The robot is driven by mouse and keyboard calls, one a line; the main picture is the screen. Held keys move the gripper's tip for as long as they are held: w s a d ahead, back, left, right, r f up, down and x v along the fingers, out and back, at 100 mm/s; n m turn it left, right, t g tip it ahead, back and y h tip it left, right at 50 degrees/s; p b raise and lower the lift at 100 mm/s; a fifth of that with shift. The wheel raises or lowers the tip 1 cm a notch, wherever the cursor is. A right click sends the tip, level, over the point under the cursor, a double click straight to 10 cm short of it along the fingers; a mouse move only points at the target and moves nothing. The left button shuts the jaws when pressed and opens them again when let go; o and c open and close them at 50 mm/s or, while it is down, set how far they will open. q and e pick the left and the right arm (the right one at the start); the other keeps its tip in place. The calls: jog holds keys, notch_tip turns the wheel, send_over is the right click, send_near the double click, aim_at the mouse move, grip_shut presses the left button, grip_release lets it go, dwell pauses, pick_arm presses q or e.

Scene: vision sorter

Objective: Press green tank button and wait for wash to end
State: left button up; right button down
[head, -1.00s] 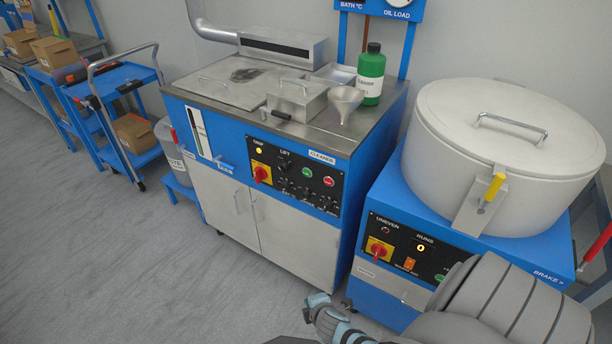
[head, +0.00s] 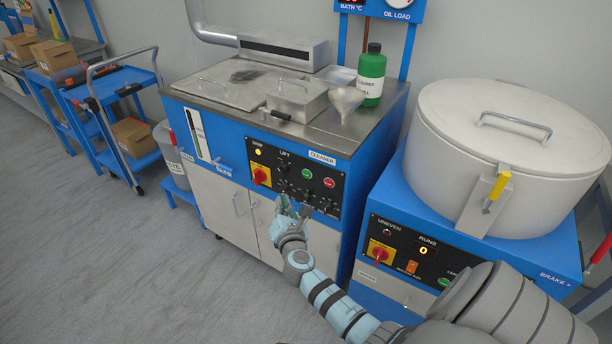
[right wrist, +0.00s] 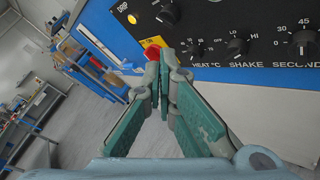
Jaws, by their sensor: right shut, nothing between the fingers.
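The tank cleaner is a blue cabinet with a steel top (head: 345,135). Its black front panel (head: 272,160) carries a green button (head: 306,173), with a red button (head: 329,182) to its right. My right gripper (head: 284,203) is in front of the cabinet, just below the panel and lower left of the green button. In the right wrist view the gripper (right wrist: 166,56) is shut and empty, its tips near a red rotary switch (right wrist: 152,51) and the heat knob (right wrist: 196,50). The green button is outside that view. My left gripper is not in view.
A yellow lamp (head: 258,152) is lit on the panel under the drip label. A large lidded drum (head: 470,150) on a blue base stands at the right. A green bottle (head: 371,75) and a funnel (head: 346,102) stand on the steel top. The floor at the left is clear.

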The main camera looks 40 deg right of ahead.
jog(key=w+d+b, duration=0.1)
jog(key=w+d, duration=0.1)
jog(key=d, duration=0.6)
jog(key=shift+w, duration=0.25)
jog(key=shift+d, duration=0.15)
dwell(1.0)
jog(key=shift+w+d+b, duration=0.15)
jog(key=shift+d+b, duration=0.15)
jog(key=shift+d, duration=0.05)
jog(key=shift+w+d, duration=0.1)
jog(key=shift+d, duration=0.3)
dwell(0.6)
jog(key=shift+a, duration=0.1)
jog(key=shift+s+a, duration=0.25)
jog(key=shift+a, duration=0.45)
jog(key=shift+s+a+p, duration=0.25)
jog(key=shift+a, duration=0.55)
jog(key=shift+s+a+p, duration=0.2)
jog(key=shift+s+a, duration=0.05)
jog(key=shift+a, duration=0.6)
jog(key=shift+s+a+p, duration=0.25)
jog(key=shift+a, duration=0.55)
